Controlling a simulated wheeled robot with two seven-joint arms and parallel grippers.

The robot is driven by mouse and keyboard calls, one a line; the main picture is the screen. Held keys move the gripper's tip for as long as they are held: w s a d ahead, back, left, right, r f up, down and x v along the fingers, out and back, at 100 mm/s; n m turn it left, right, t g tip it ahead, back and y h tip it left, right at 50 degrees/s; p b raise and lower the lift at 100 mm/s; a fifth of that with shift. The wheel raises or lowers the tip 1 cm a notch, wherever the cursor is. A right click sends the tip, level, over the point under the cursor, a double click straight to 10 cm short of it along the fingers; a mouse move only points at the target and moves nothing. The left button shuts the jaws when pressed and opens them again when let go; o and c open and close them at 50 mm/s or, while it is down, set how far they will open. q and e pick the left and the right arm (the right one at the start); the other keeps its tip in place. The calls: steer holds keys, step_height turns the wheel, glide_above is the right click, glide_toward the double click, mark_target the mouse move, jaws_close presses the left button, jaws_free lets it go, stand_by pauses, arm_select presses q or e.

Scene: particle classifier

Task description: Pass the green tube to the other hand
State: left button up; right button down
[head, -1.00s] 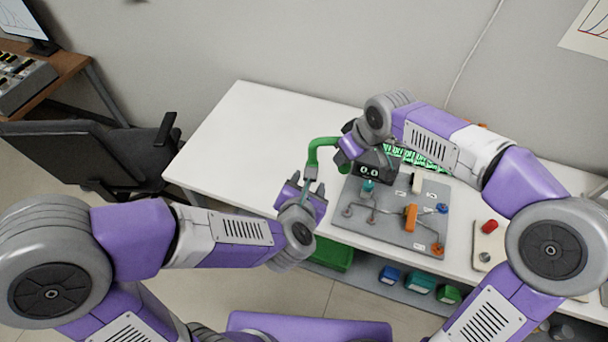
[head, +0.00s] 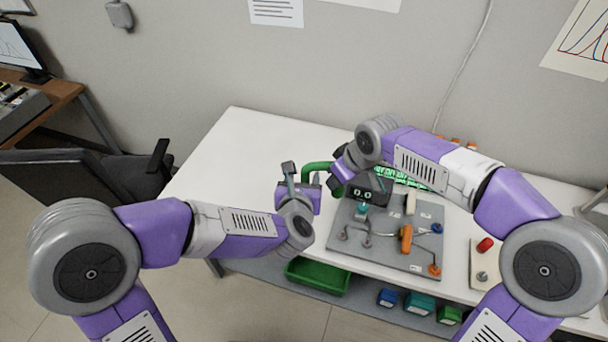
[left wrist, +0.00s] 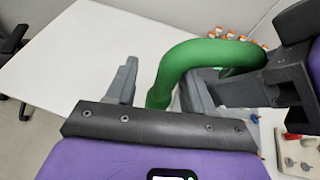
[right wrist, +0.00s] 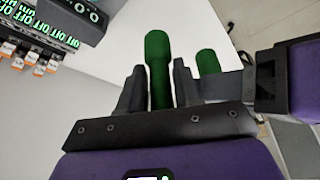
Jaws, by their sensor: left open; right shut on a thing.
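The green tube (head: 318,167) is bent like a hook and held above the white table. My right gripper (head: 341,176) is shut on one leg of it; in the right wrist view that leg (right wrist: 158,65) stands between the two fingers (right wrist: 158,88). My left gripper (head: 302,176) is open beside the tube's other leg. In the left wrist view that leg of the tube (left wrist: 165,85) appears between the open left fingers (left wrist: 158,88), nearer the right-hand finger. The left gripper hides the end of this leg in the head view.
A grey board (head: 375,245) with fittings and a dark device with a small face (head: 368,190) stand on the white table (head: 240,150), below and right of the grippers. A green bin (head: 318,276) sits on the shelf below. The table's left part is clear.

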arm_select(q)
steer(key=shift+x, duration=1.05)
steer(key=shift+a, duration=0.1)
jaws_close()
arm_select(e)
steer(key=c, duration=0.7)
jaws_free()
steer(key=shift+r, duration=0.1)
